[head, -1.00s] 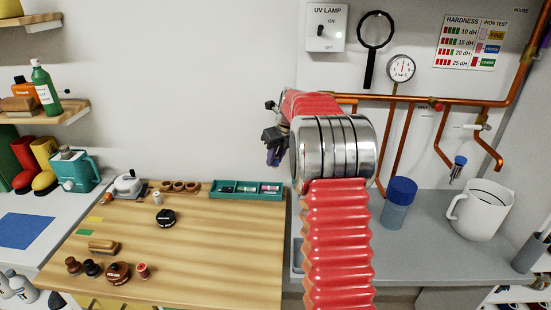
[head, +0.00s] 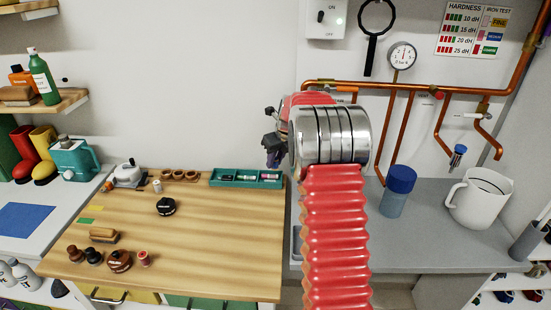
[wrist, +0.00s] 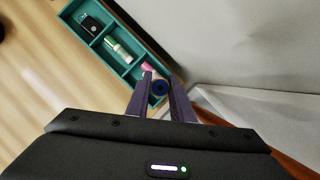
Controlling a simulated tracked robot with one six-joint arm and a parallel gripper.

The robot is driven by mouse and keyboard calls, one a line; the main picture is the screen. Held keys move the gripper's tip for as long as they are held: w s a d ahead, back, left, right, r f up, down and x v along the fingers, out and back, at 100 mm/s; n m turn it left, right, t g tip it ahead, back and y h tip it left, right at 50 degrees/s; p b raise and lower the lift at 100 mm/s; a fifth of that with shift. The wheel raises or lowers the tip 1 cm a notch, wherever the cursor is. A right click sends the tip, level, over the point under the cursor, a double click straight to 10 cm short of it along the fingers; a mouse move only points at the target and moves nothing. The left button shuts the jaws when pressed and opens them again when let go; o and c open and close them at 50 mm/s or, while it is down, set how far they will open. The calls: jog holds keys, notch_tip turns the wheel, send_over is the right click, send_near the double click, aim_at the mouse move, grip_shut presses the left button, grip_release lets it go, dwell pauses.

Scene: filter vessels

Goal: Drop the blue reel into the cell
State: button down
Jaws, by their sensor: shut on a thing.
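My gripper (head: 272,152) hangs over the right end of the teal tray in the head view, with its purple fingers pointing down. The teal tray (head: 246,186) lies at the back right of the wooden table, divided into cells. It also shows in the wrist view (wrist: 97,42), with a dark item, a white-and-green reel (wrist: 117,50) and a pink reel (wrist: 147,68) inside. The held reel appears close to the pink reel's end; its height is unclear.
The wall stands close behind the tray. A wooden holder (head: 180,175), a white reel (head: 157,186) and a black round item (head: 166,206) are left of it. A blue-lidded jar (head: 398,190) and white jug (head: 480,198) stand right. The table's middle is mostly clear.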

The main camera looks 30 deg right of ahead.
jog(key=c, duration=1.5)
grip_release()
jog(key=shift+o, duration=0.2)
jog(key=shift+r, duration=0.1)
jog(key=v, duration=1.3)
jog(key=shift+s+r, duration=0.15)
jog(key=shift+r, duration=0.05)
